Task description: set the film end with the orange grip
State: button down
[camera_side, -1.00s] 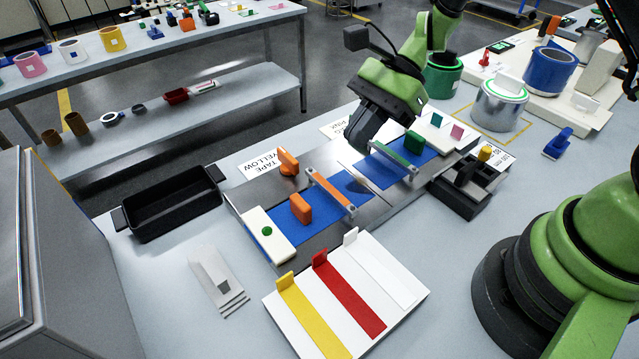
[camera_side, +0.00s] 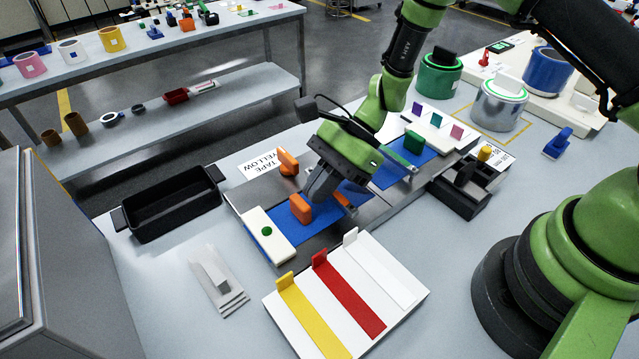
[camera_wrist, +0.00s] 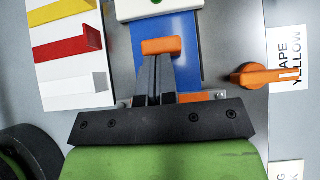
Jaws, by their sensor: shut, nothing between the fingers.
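The blue film end (camera_side: 284,214) lies flat on the metal fixture, with the orange grip (camera_side: 301,208) standing upright on it. In the wrist view the orange grip (camera_wrist: 161,46) sits just beyond my fingertips. My gripper (camera_side: 312,199) is shut and empty, right behind the grip; I cannot tell whether it touches it. It also shows in the wrist view (camera_wrist: 155,58). The orange bar (camera_side: 342,201) across the film is mostly hidden behind my gripper. An orange knob (camera_side: 287,162) stands at the fixture's back edge. A white block with a green dot (camera_side: 268,236) lies at the film's left end.
A white board (camera_side: 300,318) with yellow, red and white tabbed strips lies in front. A black tray (camera_side: 172,208) stands at left. A second blue film with a green grip (camera_side: 414,142) lies to the right, near a black holder (camera_side: 462,192).

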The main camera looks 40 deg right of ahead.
jog(key=a, duration=0.3)
jog(key=shift+d+r, duration=0.1)
jog(key=shift+d, duration=0.05)
dwell(0.3)
jog(key=v, duration=1)
jog(key=x, duration=1)
jog(key=shift+w+d, duration=0.1)
jog(key=shift+w, duration=0.15)
